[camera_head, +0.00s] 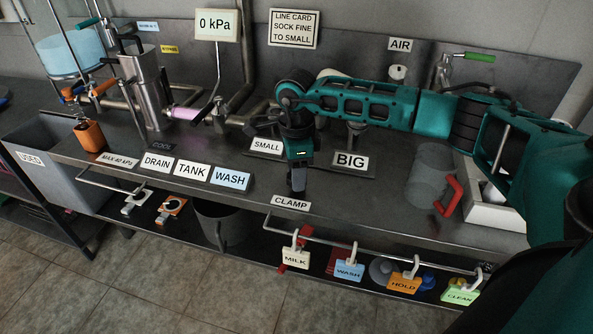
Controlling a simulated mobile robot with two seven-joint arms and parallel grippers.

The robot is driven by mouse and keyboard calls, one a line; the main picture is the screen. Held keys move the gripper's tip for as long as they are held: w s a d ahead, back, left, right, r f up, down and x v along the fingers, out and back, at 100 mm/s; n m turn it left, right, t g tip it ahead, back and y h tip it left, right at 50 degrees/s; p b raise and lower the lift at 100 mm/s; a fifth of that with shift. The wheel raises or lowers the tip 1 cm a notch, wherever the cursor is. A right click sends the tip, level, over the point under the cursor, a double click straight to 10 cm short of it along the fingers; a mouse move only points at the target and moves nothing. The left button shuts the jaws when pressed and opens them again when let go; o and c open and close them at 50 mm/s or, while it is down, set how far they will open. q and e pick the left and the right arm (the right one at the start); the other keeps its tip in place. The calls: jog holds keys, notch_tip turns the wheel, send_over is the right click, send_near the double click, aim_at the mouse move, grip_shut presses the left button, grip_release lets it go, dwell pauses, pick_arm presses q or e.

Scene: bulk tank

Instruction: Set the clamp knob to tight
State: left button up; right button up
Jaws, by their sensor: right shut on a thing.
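My right gripper (298,187) reaches in from the right on its teal arm. It points down at the counter, right behind the white CLAMP label (291,202). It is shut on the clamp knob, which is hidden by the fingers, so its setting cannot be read. My left gripper is not in view.
SMALL (266,146) and BIG (351,161) plates stand behind the gripper. DRAIN, TANK and WASH signs (230,178) are to its left. A rail with MILK, WASH, HOLD and CLEAN tags (295,258) hangs below the front edge. A gauge sign reads 0 kPa (215,24).

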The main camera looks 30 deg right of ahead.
jog(key=shift+r, duration=0.1)
jog(key=o, duration=1.1)
notch_tip(320, 180, up, 13)
jog(key=shift+f+p, duration=0.1)
jog(key=shift+p, duration=0.35)
